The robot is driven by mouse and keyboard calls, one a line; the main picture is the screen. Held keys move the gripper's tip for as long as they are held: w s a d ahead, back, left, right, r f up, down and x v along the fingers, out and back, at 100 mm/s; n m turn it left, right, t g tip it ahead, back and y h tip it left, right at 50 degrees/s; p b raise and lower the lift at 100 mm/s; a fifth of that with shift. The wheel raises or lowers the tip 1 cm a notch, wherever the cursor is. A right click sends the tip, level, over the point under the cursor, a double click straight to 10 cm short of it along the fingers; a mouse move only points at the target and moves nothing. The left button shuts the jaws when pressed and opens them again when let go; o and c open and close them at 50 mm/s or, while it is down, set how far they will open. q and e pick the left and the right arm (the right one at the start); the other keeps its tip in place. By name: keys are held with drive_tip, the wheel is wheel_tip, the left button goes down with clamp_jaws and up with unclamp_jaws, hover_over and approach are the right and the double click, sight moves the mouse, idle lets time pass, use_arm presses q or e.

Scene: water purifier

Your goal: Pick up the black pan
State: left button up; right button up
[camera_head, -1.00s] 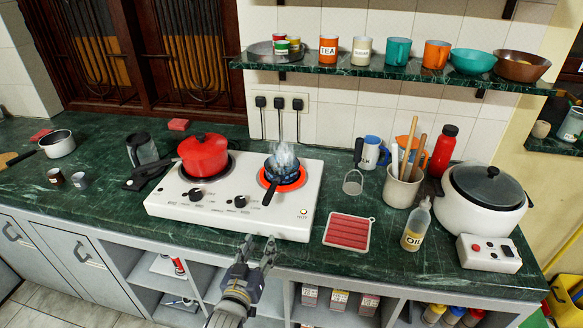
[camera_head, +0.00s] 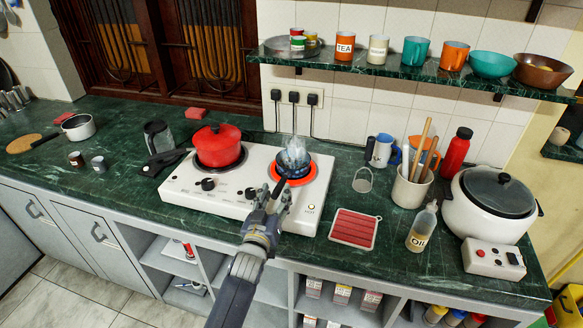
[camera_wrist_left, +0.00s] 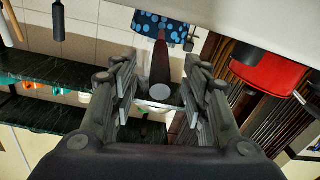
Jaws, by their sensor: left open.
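The black pan (camera_head: 300,168) is small and steams on the glowing right burner of the white stove. Its handle points toward the front and is largely hidden by my gripper in the head view. In the wrist view the pan's blue-spotted body (camera_wrist_left: 160,27) is at the top, and its dark handle (camera_wrist_left: 160,68) reaches down between my fingers. My left gripper (camera_head: 274,196) is open over the front part of the stove, with one finger on each side of the handle in the wrist view (camera_wrist_left: 160,75). I cannot tell whether it touches. My right gripper is not in view.
A red pot (camera_head: 218,147) sits on the left burner of the white stove (camera_head: 225,195). A red striped mat (camera_head: 354,228), an oil bottle (camera_head: 421,228), a utensil holder (camera_head: 409,188) and a white cooker (camera_head: 490,215) stand to the right. A shelf (camera_head: 400,68) with cups runs above.

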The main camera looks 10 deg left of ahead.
use_arm(q)
drive_tip(key=shift+w, duration=1.2)
clamp_jaws()
drive_tip(key=shift+r, duration=0.1)
